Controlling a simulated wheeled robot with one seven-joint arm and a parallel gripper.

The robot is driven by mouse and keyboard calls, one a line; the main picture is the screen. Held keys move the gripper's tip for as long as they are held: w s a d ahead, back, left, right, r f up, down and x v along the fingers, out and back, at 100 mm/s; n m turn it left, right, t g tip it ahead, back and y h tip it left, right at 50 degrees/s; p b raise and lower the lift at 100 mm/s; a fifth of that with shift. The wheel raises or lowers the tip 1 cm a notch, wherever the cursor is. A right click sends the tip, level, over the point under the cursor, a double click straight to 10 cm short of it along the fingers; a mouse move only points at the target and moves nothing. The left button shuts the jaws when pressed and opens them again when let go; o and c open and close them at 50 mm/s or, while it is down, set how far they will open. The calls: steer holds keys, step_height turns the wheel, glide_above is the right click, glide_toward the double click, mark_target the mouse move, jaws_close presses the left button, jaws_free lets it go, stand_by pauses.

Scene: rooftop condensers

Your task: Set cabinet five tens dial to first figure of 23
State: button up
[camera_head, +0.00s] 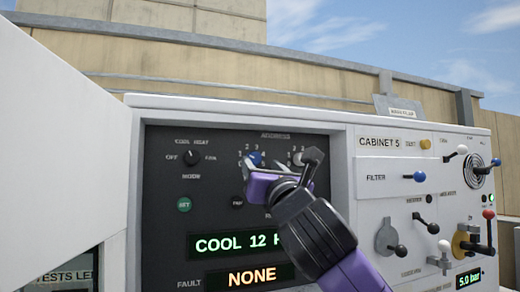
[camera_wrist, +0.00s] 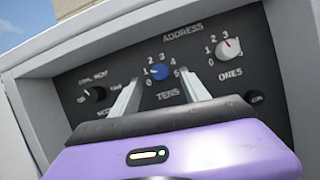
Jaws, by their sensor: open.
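The tens dial, a blue knob (camera_wrist: 159,71), sits under the ADDRESS heading on the dark panel, ringed by small figures. Its pale pointer mark seems to face left, near 1, but is too small to be sure. The knob also shows in the head view (camera_head: 256,159), partly behind my gripper. My gripper (camera_wrist: 160,79) is open in front of the panel, its two pale fingers reaching toward either side of the blue knob. Whether they touch it I cannot tell. The CABINET 5 label (camera_head: 379,142) is right of the panel.
The ones dial (camera_wrist: 230,48), with a pale knob, is right of the tens dial. The mode knob (camera_head: 192,158) is at left, above a green SET button (camera_head: 184,205). The display (camera_head: 240,243) reads COOL 12, partly hidden by my arm. An open white door (camera_head: 70,130) stands at left.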

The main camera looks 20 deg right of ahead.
mark_target(255, 157)
steer(key=p+x, duration=0.1)
steer(key=x, duration=0.3)
steer(key=shift+w+r, duration=0.25)
steer(key=shift+w, duration=0.1)
jaws_close()
